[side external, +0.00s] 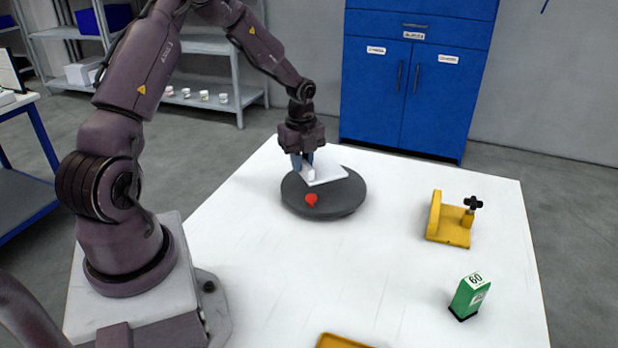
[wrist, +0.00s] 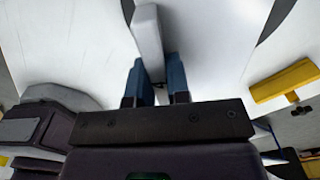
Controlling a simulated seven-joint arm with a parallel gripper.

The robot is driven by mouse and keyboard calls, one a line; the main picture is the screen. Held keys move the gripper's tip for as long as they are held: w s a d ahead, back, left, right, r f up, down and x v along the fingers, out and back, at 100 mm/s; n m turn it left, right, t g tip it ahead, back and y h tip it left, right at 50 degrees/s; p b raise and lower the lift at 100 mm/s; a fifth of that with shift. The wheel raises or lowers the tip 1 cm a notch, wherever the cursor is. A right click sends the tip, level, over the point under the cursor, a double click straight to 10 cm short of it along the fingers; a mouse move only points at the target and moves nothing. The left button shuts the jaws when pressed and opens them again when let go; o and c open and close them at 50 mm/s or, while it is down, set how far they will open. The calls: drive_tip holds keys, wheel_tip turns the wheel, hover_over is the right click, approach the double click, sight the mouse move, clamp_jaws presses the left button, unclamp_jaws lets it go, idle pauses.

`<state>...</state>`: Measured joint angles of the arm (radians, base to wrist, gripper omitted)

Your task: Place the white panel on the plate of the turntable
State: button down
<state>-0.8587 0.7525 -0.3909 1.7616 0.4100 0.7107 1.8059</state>
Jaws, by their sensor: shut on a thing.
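The white panel (side external: 330,174) is a flat plate with an upright rib along one side. It is at the dark round plate of the turntable (side external: 340,206), over its back part; I cannot tell whether it fully rests on it. My gripper (side external: 302,162) points down, with its blue fingers shut on the rib. In the wrist view, the rib is between the fingertips (wrist: 157,74) and the panel (wrist: 205,45) spreads to the right. A dark strip of the turntable (wrist: 277,20) shows beyond the panel's edge. A red knob (side external: 311,200) is at the turntable's front.
A yellow fixture with a dark star knob (side external: 448,224) stands right of the turntable. A green block marked 60 (side external: 469,296) is nearer the front right. A yellow tray edge (side external: 340,341) shows at the bottom. The white table (side external: 390,270) is clear between them.

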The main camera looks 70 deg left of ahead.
sight(308, 189)
drive_tip(key=w+f, duration=0.1)
drive_tip(key=w+a+f, duration=0.1)
drive_tip(key=f, duration=0.1)
drive_tip(key=shift+w+a, duration=0.1)
drive_tip(key=shift+a, duration=0.1)
drive_tip(key=shift+w+f, duration=0.1)
drive_tip(key=shift+f, duration=1.5)
drive_tip(key=shift+f, duration=0.1)
drive_tip(key=c, duration=1.1)
unclamp_jaws()
